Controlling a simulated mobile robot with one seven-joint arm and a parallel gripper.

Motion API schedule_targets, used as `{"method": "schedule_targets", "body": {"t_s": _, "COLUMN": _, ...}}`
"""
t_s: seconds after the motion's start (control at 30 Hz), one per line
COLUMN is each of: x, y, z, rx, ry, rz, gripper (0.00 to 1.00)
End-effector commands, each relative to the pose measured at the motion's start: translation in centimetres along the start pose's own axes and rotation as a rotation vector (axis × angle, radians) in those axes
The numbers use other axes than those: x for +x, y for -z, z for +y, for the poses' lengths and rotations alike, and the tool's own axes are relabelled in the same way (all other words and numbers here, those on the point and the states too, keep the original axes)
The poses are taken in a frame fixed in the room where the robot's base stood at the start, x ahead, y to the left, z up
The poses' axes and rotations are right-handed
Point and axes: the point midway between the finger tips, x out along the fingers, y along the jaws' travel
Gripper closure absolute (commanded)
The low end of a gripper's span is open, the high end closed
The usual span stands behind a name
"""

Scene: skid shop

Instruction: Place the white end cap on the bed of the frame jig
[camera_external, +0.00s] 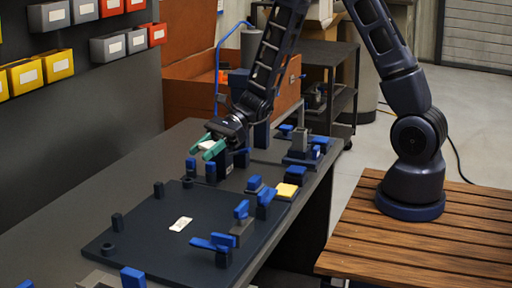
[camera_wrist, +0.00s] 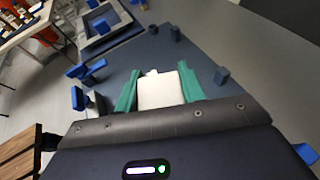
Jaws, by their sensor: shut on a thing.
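My gripper (camera_external: 210,147) has green fingers and is shut on the white end cap (camera_wrist: 160,90). In the wrist view the cap sits between both fingers; in the external view only a small pale part of it (camera_external: 206,146) shows. The frame jig is a dark flat plate (camera_external: 145,225) on the bench, with blue clamps and short dark posts around its edge. My gripper holds the cap above the bench, near the jig's far end. In the wrist view the jig bed (camera_wrist: 140,55) lies beyond the fingers, partly hidden by the cap.
Blue toggle clamps (camera_external: 242,210) stand along the jig's right side. A yellow block (camera_external: 287,190) is at its far right corner. More blue-topped fixtures (camera_external: 300,148) stand farther back. Bins (camera_external: 40,73) hang on the left wall.

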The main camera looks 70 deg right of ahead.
Motion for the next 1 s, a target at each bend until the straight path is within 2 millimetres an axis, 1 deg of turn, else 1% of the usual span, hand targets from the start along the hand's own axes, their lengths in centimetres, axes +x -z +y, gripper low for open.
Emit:
{"method": "schedule_targets", "body": {"t_s": 0.03, "x": 0.4, "y": 0.9, "z": 0.0, "rx": 0.004, "ry": -0.002, "rz": 0.001, "gripper": 0.82}}
{"method": "schedule_targets", "body": {"t_s": 0.1, "x": 0.8, "y": 2.0, "z": 0.0, "rx": 0.005, "ry": -0.001, "rz": 0.001, "gripper": 0.82}}
{"method": "schedule_targets", "body": {"t_s": 0.5, "x": 3.1, "y": 7.6, "z": 0.0, "rx": 0.002, "ry": 0.0, "rz": 0.001, "gripper": 0.82}}
{"method": "schedule_targets", "body": {"t_s": 0.6, "x": 3.5, "y": 8.4, "z": 0.0, "rx": 0.002, "ry": 0.0, "rz": 0.0, "gripper": 0.82}}
{"method": "schedule_targets", "body": {"t_s": 0.87, "x": 3.9, "y": 9.4, "z": 0.0, "rx": 0.001, "ry": 0.0, "rz": 0.0, "gripper": 0.82}}
{"method": "schedule_targets", "body": {"t_s": 1.0, "x": 4.4, "y": 10.7, "z": 0.0, "rx": 0.003, "ry": 0.0, "rz": 0.001, "gripper": 0.82}}
